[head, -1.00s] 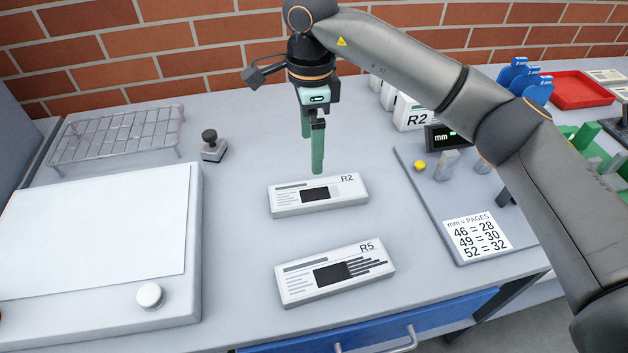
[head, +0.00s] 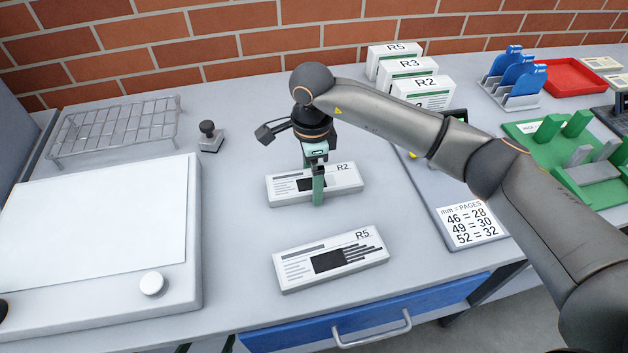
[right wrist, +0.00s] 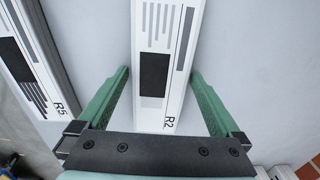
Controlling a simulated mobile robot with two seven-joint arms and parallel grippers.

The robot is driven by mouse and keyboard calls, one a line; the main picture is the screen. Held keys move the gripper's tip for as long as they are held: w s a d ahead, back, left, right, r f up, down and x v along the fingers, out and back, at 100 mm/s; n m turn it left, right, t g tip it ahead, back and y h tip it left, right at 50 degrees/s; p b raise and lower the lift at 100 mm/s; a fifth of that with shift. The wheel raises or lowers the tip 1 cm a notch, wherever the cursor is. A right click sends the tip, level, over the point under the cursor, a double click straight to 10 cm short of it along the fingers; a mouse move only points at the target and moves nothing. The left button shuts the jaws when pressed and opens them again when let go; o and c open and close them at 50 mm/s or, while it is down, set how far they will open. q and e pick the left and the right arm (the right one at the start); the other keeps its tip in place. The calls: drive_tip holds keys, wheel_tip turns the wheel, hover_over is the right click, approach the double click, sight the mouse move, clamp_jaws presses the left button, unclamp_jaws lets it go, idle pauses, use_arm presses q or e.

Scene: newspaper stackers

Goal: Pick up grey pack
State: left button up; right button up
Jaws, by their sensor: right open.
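Two flat light-grey packs with printed tops lie on the grey table in the head view, one marked R2 (head: 345,184) and one marked R5 (head: 330,262) nearer the front edge. My right gripper (head: 312,187) is open, pointing down over the R2 pack, with one finger in front of its near side. In the right wrist view, the R2 pack (right wrist: 155,75) lies between the two spread green fingers (right wrist: 160,80), with gaps on both sides. The R5 pack (right wrist: 30,60) is outside the left finger there. My left gripper is not in view.
A white flat-topped device (head: 90,240) with a knob stands at left, a wire rack (head: 115,130) behind it. A stamp (head: 209,136) stands behind the packs. Upright R-marked packs (head: 395,62), a blue holder (head: 515,80), a red tray (head: 580,78) and a green fixture (head: 560,170) are at right.

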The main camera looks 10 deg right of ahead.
drive_tip(key=c, duration=1.3)
drive_tip(key=shift+r, duration=0.1)
drive_tip(key=shift+c, duration=0.5)
